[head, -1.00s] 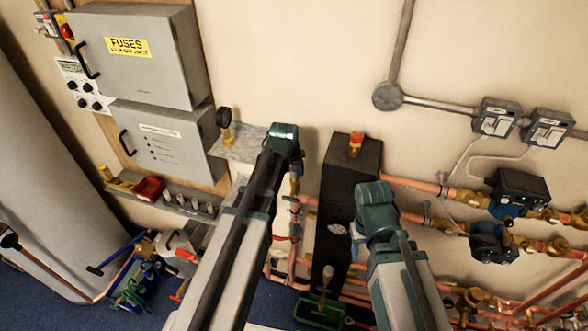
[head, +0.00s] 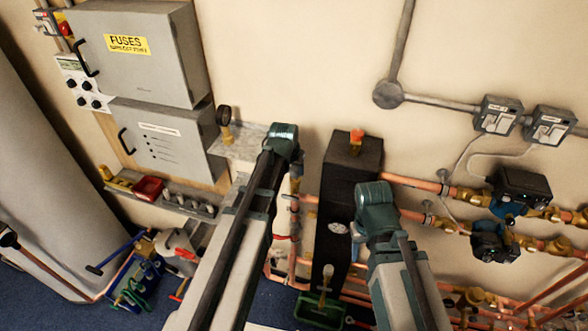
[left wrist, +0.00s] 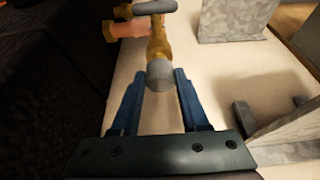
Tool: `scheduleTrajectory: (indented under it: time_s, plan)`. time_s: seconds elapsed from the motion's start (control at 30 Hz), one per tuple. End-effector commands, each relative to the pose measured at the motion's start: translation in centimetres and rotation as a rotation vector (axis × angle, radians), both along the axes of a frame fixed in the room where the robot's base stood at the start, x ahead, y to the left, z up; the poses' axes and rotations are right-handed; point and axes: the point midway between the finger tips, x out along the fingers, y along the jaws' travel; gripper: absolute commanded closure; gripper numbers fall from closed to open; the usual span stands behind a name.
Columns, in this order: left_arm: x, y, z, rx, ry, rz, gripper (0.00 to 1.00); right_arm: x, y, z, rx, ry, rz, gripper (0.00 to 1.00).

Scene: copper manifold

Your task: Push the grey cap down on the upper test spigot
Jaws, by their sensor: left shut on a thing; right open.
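The grey cap (left wrist: 160,73) is at the near end of a brass spigot (left wrist: 158,46) in the left wrist view, in line with it. How far the cap sits on the spigot cannot be told. My left gripper (left wrist: 159,80) has its two blue fingers on either side of the cap, shut on it. In the head view my left arm hides the cap and the fingers. My right gripper (head: 357,232) is open, mostly hidden under its own wrist, in front of the black tank and well right of the left gripper.
A black tank (head: 343,190) stands right of my left wrist. Copper pipes (head: 415,184) and blue pumps run to the right. Grey fuse boxes (head: 150,60) and a shelf with a red bin (head: 149,188) are on the left. A copper pipe stub (left wrist: 126,29) sticks out beside the spigot.

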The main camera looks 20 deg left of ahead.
Motion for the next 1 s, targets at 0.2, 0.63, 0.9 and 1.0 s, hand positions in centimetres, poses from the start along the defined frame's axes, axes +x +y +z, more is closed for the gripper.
scheduleTrajectory:
  time_s: [0.2,0.63,0.9,1.0]
  plan:
    - [0.0,0.0,-0.4,0.000,0.000,0.000,1.00,0.0,0.0,-0.4,0.000,0.000,0.000,0.50]
    - [0.0,0.0,-1.0,0.000,0.000,0.000,1.00,0.0,0.0,-1.0,0.000,0.000,0.000,0.50]
    - [0.0,0.0,-1.4,0.000,0.000,0.000,1.00,0.0,0.0,-1.4,0.000,0.000,0.000,0.50]
    - [0.0,0.0,-1.5,0.000,0.000,0.000,1.00,0.0,0.0,-1.5,0.000,0.000,0.000,0.50]
